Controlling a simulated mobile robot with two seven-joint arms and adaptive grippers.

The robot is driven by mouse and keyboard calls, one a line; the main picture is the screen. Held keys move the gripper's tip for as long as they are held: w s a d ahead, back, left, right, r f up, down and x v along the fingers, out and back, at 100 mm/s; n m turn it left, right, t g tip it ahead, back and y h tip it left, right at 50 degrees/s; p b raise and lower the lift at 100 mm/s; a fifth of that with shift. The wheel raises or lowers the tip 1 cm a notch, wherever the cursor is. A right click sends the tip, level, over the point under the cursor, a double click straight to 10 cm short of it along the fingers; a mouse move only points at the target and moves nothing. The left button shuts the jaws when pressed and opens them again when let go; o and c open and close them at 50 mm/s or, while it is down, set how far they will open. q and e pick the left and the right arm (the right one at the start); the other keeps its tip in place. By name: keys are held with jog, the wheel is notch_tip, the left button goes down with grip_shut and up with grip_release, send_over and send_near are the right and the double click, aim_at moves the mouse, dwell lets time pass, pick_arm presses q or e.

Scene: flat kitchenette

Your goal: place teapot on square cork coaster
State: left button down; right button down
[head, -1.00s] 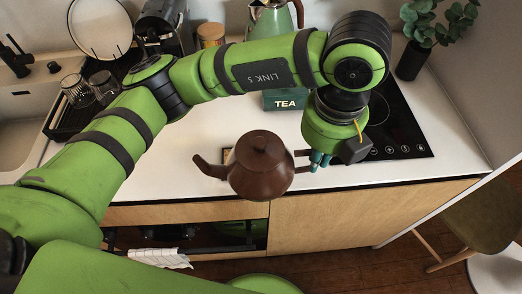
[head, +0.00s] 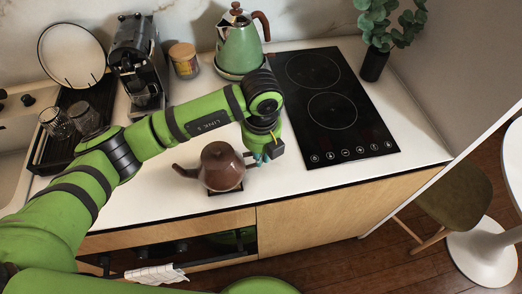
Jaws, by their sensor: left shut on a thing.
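The brown teapot (head: 221,167) is upright near the front edge of the white counter, its spout pointing left. My left gripper (head: 257,160) is at its right side, shut on the teapot's handle. A dark-edged square coaster (head: 212,193) shows as a thin strip under the teapot's base; the teapot hides most of it. I cannot tell whether the base touches the coaster or is slightly above it. My right gripper is not in view.
A black cooktop (head: 333,106) lies to the right. A green kettle (head: 239,45), a lidded jar (head: 184,60) and a coffee machine (head: 135,62) stand at the back. Glasses (head: 86,119) stand on a dark rack at left. The counter left of the teapot is clear.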

pick_arm(q)
jog(key=shift+f, duration=0.1)
jog(key=c, duration=1.3)
grip_release()
jog(key=shift+f, duration=0.1)
jog(key=shift+r, duration=0.25)
notch_tip(320, 180, up, 11)
jog(key=b, duration=0.4)
jog(key=shift+s+d+f, duration=0.1)
jog(key=shift+s+f, duration=0.05)
jog(key=shift+f, duration=0.05)
jog(key=shift+r, duration=0.55)
